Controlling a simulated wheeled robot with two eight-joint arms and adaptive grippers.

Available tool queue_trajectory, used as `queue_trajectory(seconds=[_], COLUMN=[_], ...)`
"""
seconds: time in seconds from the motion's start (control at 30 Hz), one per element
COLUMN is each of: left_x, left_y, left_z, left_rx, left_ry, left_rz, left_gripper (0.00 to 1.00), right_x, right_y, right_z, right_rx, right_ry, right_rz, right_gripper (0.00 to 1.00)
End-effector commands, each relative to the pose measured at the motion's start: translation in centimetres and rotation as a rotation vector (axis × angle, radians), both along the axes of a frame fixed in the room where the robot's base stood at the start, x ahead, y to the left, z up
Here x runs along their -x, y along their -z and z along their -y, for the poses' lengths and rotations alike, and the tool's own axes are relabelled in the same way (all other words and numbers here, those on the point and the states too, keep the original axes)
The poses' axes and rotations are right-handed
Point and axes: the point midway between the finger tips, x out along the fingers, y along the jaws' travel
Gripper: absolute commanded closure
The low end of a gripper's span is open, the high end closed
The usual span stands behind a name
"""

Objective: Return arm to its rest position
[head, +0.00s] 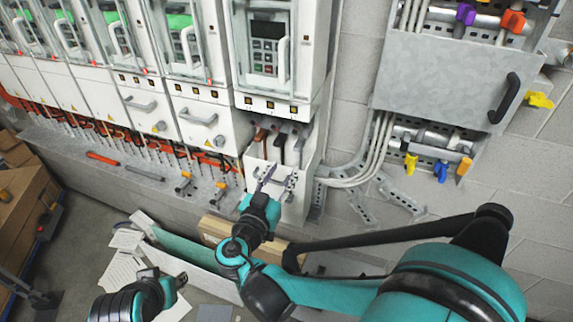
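My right arm, teal and black, reaches in from the right edge. Its gripper (266,179) is in front of the small white lower box of the tallest drive cabinet (284,62). Its fingers are thin and small here, and I cannot tell whether they are open or shut or touch the box. I see no object clearly held in it. My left arm's end (140,300) shows at the lower left, low over the floor, and its fingers are not clear.
A row of white drive cabinets (205,122) runs along the wall. A grey ledge (125,170) with tools lies below. A grey wall box (440,75) with a black handle is at the upper right. Papers (124,272) and an open box lie below.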

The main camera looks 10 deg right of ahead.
Motion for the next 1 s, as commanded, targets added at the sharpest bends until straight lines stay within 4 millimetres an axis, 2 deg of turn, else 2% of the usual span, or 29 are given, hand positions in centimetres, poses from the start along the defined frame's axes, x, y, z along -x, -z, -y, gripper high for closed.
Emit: queue_trajectory(seconds=[0.47, 0.57, 0.67, 0.77, 0.8, 0.9, 1.0], left_x=[0.0, 0.0, 0.0, 0.0, 0.0, 0.0, 0.0], left_y=[0.0, 0.6, 2.5, 5.5, 6.8, 10.0, 13.0], left_z=[0.0, 0.0, 0.0, 0.0, 0.0, 0.0, 0.0], left_rx=[0.0, 0.0, 0.0, 0.0, 0.0, 0.0, 0.0], left_ry=[0.0, 0.0, 0.0, 0.0, 0.0, 0.0, 0.0], left_rz=[0.0, 0.0, 0.0, 0.0, 0.0, 0.0, 0.0], left_gripper=[0.66, 0.66, 0.66, 0.66, 0.66, 0.66, 0.66], right_x=[0.1, 0.3, 0.9, 2.6, 3.7, 7.0, 10.4], right_y=[0.0, 0.9, 4.0, 9.3, 11.7, 17.5, 22.5], right_z=[-0.1, 0.7, 3.0, 6.4, 7.6, 9.5, 10.0], right_rx=[0.0, -0.001, -0.006, -0.027, -0.043, -0.096, -0.157], right_ry=[0.001, 0.009, 0.029, 0.034, 0.023, -0.046, -0.158], right_rz=[0.0, -0.034, -0.155, -0.364, -0.457, -0.668, -0.822], right_gripper=[0.6, 0.6, 0.6, 0.6, 0.6, 0.6, 0.6])
